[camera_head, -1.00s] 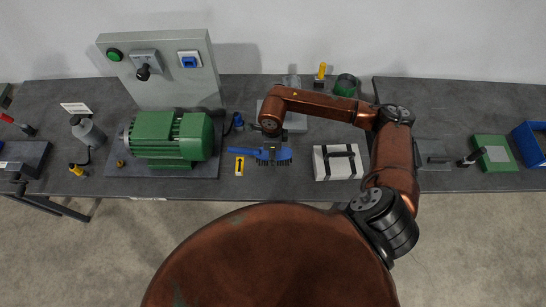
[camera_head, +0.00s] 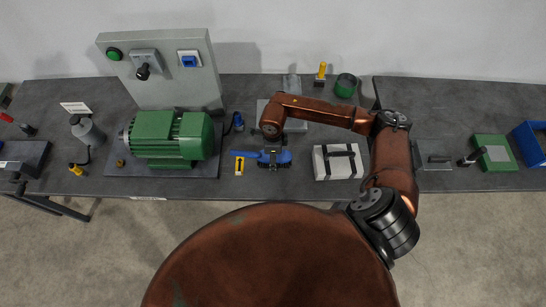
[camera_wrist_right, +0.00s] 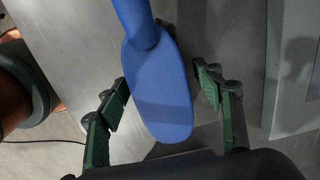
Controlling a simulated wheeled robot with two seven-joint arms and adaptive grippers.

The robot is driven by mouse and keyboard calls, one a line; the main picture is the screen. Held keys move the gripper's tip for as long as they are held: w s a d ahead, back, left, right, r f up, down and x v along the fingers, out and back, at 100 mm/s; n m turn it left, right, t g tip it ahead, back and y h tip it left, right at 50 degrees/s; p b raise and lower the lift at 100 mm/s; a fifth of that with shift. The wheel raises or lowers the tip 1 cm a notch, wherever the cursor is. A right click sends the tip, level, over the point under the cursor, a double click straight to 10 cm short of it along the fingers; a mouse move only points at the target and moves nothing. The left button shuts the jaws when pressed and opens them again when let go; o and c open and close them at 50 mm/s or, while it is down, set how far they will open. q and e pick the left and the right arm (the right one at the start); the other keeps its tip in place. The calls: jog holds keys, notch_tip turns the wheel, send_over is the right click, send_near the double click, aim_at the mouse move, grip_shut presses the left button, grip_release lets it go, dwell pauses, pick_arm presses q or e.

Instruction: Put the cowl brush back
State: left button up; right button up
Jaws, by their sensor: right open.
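The blue brush (camera_head: 283,158) lies near the front edge of the bench, its handle pointing left in the head view. My right gripper (camera_head: 272,158) is directly over its head. In the right wrist view, the brush's broad blue back (camera_wrist_right: 160,95) lies between the two green-padded fingers of my right gripper (camera_wrist_right: 163,95). The fingers are open, with a clear gap on the right and little or no gap on the left; I cannot tell whether the left one touches. The bristles are mostly hidden. My left gripper is not in view.
The green motor (camera_head: 170,135) stands further left. A white case with black straps (camera_head: 338,162) is close on the right. A grey block (camera_head: 297,125) lies behind my gripper.

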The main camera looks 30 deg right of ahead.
notch_tip(320, 180, up, 12)
jog(key=shift+r, duration=0.15)
dwell(0.6)
